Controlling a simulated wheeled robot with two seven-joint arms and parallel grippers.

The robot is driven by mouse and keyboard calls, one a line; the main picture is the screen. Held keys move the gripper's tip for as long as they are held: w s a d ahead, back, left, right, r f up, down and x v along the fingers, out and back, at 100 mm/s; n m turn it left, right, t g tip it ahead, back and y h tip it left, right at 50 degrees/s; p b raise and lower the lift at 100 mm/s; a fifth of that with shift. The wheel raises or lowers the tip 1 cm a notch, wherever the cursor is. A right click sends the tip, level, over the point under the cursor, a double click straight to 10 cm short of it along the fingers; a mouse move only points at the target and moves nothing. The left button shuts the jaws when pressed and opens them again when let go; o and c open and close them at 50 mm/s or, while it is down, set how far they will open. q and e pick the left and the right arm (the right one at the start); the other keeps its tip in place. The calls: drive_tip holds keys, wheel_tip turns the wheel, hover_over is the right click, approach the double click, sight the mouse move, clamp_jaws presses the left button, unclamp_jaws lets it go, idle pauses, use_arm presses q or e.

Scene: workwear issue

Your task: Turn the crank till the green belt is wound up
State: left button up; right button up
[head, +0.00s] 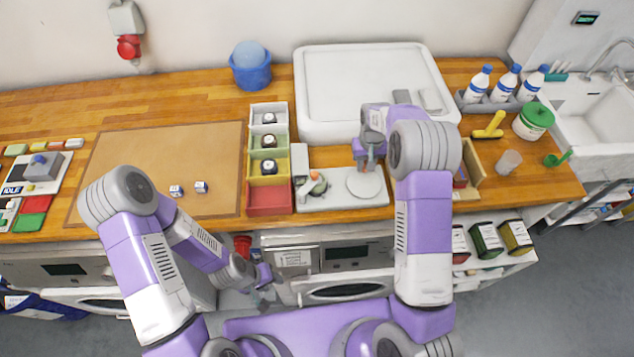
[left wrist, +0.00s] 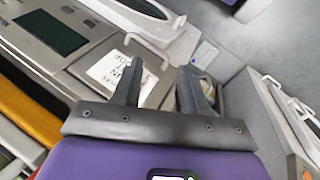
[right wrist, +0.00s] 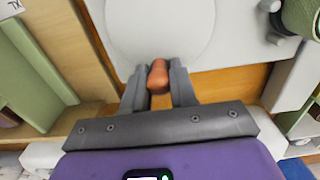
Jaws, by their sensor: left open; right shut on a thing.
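The winder is a white base (head: 340,201) on the counter's front edge, with a round pale disc (head: 365,184) on its right part. A small green part, seemingly the green belt (head: 318,187), shows at its left part; a rolled green shape, likely the same belt (right wrist: 302,14), is cut off in the right wrist view. My right gripper (head: 368,165) is at the disc's far edge. It is shut on an orange-brown crank knob (right wrist: 158,77). My left gripper (head: 265,294) is open and empty, low in front of the counter; its spread fingers show in the left wrist view (left wrist: 158,88).
A divided bin (head: 269,198) stands left of the winder. A large white tray (head: 310,95) lies behind, and a wooden box (head: 474,178) stands right of it. A brown mat (head: 140,165) with two small cubes lies left. Machine fronts (head: 340,262) are below the counter.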

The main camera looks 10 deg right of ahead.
sight(350, 174)
drive_tip(key=shift+w+a+r, duration=0.1)
drive_tip(key=shift+a, duration=0.65)
drive_tip(key=shift+w+a+r, duration=0.1)
drive_tip(key=shift+a, duration=0.65)
drive_tip(key=shift+s+a, duration=0.75)
drive_tip(key=shift+a, duration=0.15)
drive_tip(key=o, duration=0.6)
drive_tip(key=shift+a, duration=0.1)
drive_tip(key=shift+o, duration=0.2)
drive_tip(key=shift+r, duration=0.1)
drive_tip(key=shift+r+p, duration=0.2)
drive_tip(key=shift+p, duration=0.15)
wheel_tip(350, 174, up, 7)
drive_tip(key=p, duration=0.4)
drive_tip(key=shift+d+r+p, duration=0.2)
drive_tip(key=shift+p, duration=0.2)
